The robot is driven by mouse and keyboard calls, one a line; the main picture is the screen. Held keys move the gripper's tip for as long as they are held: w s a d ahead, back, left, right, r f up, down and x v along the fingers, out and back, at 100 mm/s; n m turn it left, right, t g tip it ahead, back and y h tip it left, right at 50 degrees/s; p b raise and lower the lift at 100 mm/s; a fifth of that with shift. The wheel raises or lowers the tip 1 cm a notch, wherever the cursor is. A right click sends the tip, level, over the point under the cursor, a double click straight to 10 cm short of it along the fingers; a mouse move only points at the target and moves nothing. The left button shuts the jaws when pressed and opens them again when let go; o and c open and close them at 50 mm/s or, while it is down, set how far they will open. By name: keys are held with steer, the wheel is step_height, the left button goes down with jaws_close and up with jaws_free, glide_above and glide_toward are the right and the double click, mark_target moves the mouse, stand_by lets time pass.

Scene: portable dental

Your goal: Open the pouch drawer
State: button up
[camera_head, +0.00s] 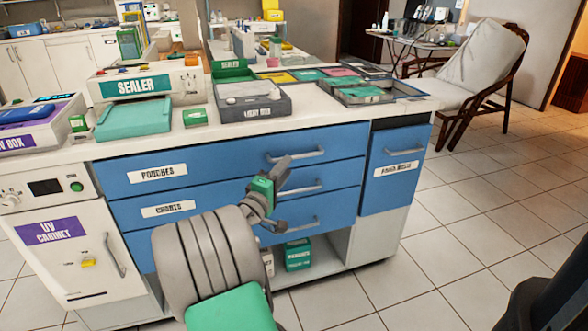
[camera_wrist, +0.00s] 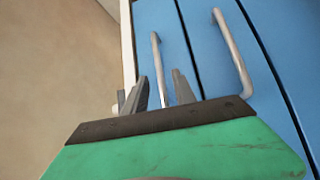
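The pouch drawer (camera_head: 228,163) is the top blue drawer of the cabinet, labelled POUCHES, and it is shut flush. Its metal bar handle (camera_head: 296,155) is at the drawer's right side. My gripper (camera_head: 280,198) is in front of the drawers, with its fingers spread and nothing between them. In the wrist view the open fingers (camera_wrist: 160,92) point at the blue drawer fronts. One bar handle (camera_wrist: 156,65) shows beyond the gap between them, on the outermost drawer; I see no contact. The wrist view does not show labels.
The CHARTS drawer (camera_head: 220,204) and a third drawer lie below, both shut. A second handle (camera_wrist: 234,55) is right of the fingers in the wrist view. The UV cabinet (camera_head: 65,250) stands left. The tiled floor (camera_head: 470,235) to the right is clear.

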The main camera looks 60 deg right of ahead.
steer(key=d, duration=0.4)
steer(key=d+r, duration=0.1)
steer(key=d, duration=0.1)
steer(key=shift+b, duration=0.35)
steer(key=shift+c, duration=0.4)
jaws_close()
steer(key=shift+f, duration=0.1)
stand_by(0.4)
